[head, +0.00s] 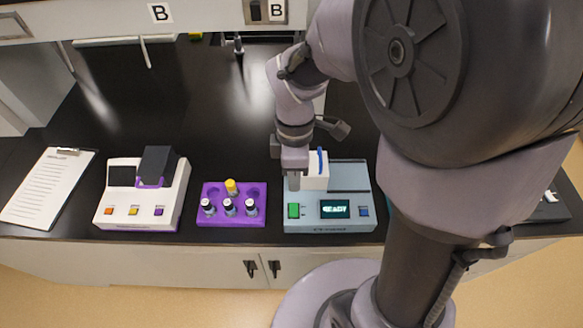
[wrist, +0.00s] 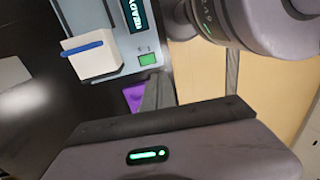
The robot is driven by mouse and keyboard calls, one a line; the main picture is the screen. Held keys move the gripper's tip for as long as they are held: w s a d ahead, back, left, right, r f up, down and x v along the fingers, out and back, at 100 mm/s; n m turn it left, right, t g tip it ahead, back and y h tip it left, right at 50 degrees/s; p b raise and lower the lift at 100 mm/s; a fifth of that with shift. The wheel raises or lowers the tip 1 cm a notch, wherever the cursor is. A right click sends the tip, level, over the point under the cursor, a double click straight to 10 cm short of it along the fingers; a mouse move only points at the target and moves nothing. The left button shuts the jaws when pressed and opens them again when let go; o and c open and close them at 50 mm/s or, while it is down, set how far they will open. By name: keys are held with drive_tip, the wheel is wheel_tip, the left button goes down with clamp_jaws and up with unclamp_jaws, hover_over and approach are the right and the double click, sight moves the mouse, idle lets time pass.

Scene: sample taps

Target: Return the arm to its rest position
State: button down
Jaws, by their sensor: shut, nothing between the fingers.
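My arm comes down from the upper right of the head view and bends toward the bench. My gripper (head: 293,182) points down just above the left part of the grey-blue instrument (head: 350,178), beside its white block with a blue handle (head: 316,172). The fingers are shut with nothing between them. In the wrist view the gripper fingers (wrist: 158,92) show near the instrument's green button (wrist: 148,59). The white block (wrist: 92,55) also shows there, apart from the fingers. The instrument's screen (head: 335,209) reads READY.
A white device with a dark lid (head: 117,207) and a clipboard (head: 48,188) are farther left. A tap (head: 238,45) hangs at the back. The bench (head: 215,110) between is clear.

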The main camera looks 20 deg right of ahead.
drive_tip(key=s+a+m+t+b, duration=0.1)
drive_tip(key=s+m+t+b, duration=0.2)
drive_tip(key=m+b, duration=0.3)
drive_tip(key=s+a+r+m+t+y+b, duration=0.1)
drive_tip(key=s+m+t+b, duration=0.3)
drive_tip(key=m+b, duration=0.3)
drive_tip(key=s+m, duration=0.1)
drive_tip(key=m, duration=0.4)
drive_tip(key=shift+s+a+m+y, duration=0.3)
drive_tip(key=shift+m, duration=0.1)
